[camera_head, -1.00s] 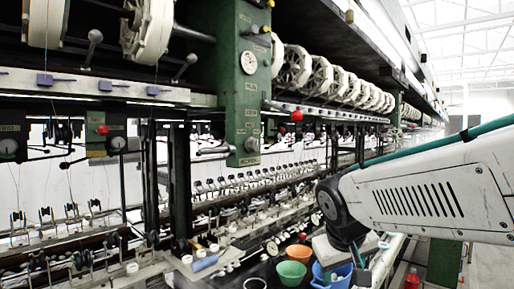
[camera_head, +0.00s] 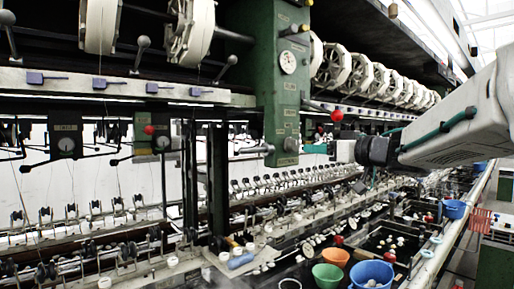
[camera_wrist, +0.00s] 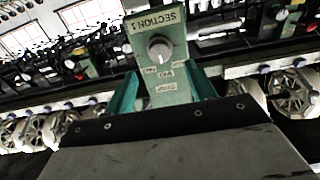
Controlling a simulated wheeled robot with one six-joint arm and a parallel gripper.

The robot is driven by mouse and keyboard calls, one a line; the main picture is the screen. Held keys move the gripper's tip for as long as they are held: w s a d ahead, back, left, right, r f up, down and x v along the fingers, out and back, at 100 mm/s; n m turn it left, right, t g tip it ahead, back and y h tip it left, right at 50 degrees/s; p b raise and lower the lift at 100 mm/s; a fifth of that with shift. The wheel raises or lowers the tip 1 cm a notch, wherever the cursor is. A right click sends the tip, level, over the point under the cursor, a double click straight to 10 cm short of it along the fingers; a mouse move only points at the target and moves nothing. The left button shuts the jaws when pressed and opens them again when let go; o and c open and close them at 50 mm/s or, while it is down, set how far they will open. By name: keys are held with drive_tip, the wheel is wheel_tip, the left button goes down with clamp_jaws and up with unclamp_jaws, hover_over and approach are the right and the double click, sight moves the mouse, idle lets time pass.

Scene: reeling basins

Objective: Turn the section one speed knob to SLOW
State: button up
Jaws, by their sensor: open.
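In the wrist view a pale green panel (camera_wrist: 162,74) marked SECTION 1 carries a round grey-white speed knob (camera_wrist: 159,48). Small labels sit below the knob; the lowest appears to read STOP, and the others are too small to read surely. I cannot tell the knob's setting. My gripper (camera_wrist: 160,71) has its two teal fingers apart, one on either side of the panel's lower part in the picture. The knob shows above and between the fingertips, with nothing gripped. In the head view my wrist hangs right of the green column, and the knob cannot be made out.
The green column (camera_head: 275,80) bears a round gauge (camera_head: 288,62). A row of white reels (camera_head: 362,73) runs back to its right. Below are an orange bowl (camera_head: 336,257), a green bowl (camera_head: 327,276) and a blue basin (camera_head: 371,275). Red-ball levers (camera_head: 337,115) stick out near the column.

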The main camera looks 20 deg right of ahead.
sight(296, 146)
drive_tip(key=x, duration=0.7)
drive_tip(key=shift+w+f, duration=0.1)
drive_tip(key=shift+w, duration=0.1)
drive_tip(key=c, duration=1)
